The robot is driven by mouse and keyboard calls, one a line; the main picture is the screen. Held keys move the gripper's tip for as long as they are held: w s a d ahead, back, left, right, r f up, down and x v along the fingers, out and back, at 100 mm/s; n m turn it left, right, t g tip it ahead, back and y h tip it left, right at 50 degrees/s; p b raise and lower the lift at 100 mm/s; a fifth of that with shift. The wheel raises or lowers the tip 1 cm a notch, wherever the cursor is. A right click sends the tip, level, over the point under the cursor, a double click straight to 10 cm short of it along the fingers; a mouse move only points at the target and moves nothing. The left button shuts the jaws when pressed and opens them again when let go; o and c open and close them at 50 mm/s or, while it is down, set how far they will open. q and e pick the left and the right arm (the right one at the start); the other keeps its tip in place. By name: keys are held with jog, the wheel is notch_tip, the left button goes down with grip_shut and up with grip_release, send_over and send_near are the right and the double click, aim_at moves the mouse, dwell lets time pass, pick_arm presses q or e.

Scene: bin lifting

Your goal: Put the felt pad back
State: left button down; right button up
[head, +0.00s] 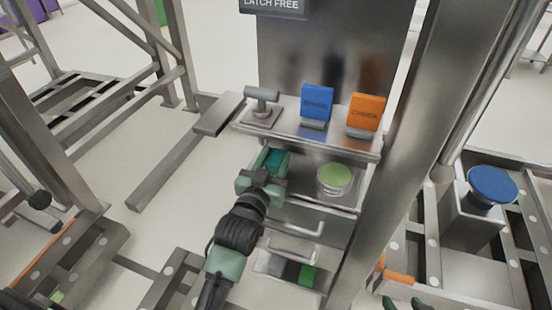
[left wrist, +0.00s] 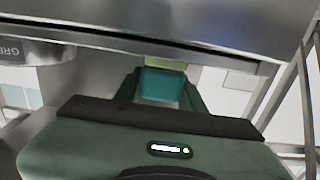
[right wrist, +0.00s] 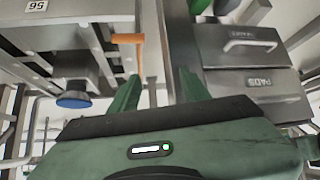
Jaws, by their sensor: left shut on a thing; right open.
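My left gripper (head: 266,172) is shut on a teal felt pad (head: 277,160) at the left end of the middle shelf (head: 305,200) of the steel stand. In the left wrist view the teal pad (left wrist: 162,86) sits between the fingers, below a metal shelf edge. Whether the pad touches the shelf is unclear. My right gripper is open and empty; its fingertips (head: 417,303) just show at the bottom right of the head view. In the right wrist view, a drawer front marked PADS (right wrist: 257,82) is beyond the fingers (right wrist: 160,90).
A tin with a green top (head: 335,178) stands right of the pad. The upper shelf holds a grey tool (head: 262,104), a blue block (head: 317,102) and an orange block (head: 365,112). Below, an open drawer (head: 290,282) holds grey and green pieces. A steel post (head: 395,170) stands right.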

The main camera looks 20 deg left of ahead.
pick_arm(q)
jog(key=c, duration=0.9)
grip_release()
jog(key=shift+f, duration=0.1)
jog(key=shift+o, duration=0.2)
pick_arm(e)
jog(key=shift+w, duration=0.1)
pick_arm(q)
jog(key=s+p, duration=0.2)
jog(key=s, duration=1)
jog(key=s+a+f+g, duration=0.1)
jog(key=s+f+g, duration=0.6)
jog(key=s, duration=0.3)
jog(key=s+a+f+m+g, duration=0.1)
jog(key=s+a+f+g, duration=0.1)
jog(key=s+f+g, duration=0.5)
jog(key=s, duration=0.3)
jog(key=shift+s+a+f+m, duration=0.15)
jog(key=shift+a+f+m, duration=0.05)
jog(key=shift+f+m, duration=0.1)
pick_arm(e)
jog(key=s+d+f+g, duration=0.1)
jog(key=s+g, duration=0.1)
jog(key=s, duration=0.3)
jog(key=s+d+f+g+h, duration=0.1)
jog(key=s+d+f+g, duration=0.1)
jog(key=s+g, duration=0.1)
jog(key=shift+s+f, duration=0.2)
jog(key=shift+s, duration=0.65)
